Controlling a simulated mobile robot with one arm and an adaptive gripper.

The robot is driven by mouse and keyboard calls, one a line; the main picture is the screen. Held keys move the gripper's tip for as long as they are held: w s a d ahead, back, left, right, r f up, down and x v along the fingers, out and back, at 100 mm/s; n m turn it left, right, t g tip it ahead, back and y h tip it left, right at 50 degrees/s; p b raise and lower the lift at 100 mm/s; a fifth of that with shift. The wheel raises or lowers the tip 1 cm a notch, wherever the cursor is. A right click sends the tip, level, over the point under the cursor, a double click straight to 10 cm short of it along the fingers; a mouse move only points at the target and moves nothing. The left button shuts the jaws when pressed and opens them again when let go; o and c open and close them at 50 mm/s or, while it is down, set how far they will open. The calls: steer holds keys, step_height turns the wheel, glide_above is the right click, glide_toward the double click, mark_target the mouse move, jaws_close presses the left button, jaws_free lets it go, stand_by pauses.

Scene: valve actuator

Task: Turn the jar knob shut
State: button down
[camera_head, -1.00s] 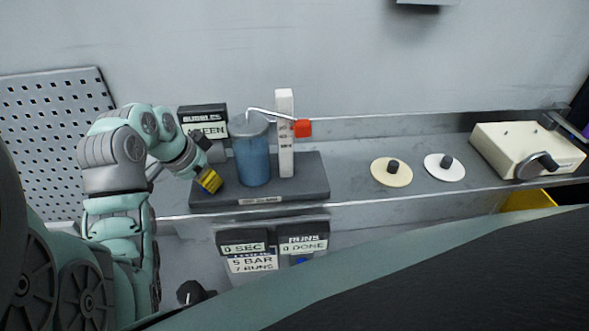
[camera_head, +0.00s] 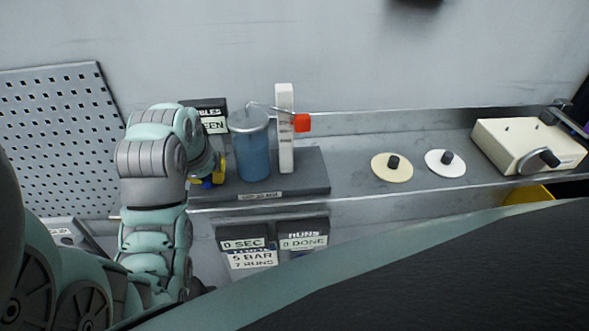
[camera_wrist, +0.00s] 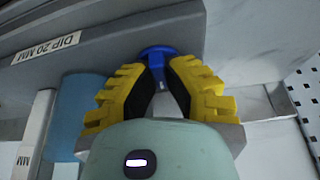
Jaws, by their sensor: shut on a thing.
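The jar (camera_head: 252,152) is a blue-filled cylinder with a grey lid, upright on a dark grey base (camera_head: 300,187). Its blue knob (camera_wrist: 156,52) shows in the wrist view between the yellow fingers, at the end of the base away from the white scale; a bit of blue also shows low by the fingers in the head view. My gripper (camera_wrist: 158,75) is shut on the knob, its yellow pads on either side of it. In the head view my gripper (camera_head: 215,174) is left of the jar, partly hidden by my arm. The knob's turn angle cannot be read.
Two discs (camera_head: 392,167) with black knobs and a cream box (camera_head: 525,145) sit farther right on the shelf. Displays (camera_head: 248,245) hang below the front edge.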

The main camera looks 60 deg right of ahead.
stand_by(0.3)
steer(key=c, duration=1)
jaws_free()
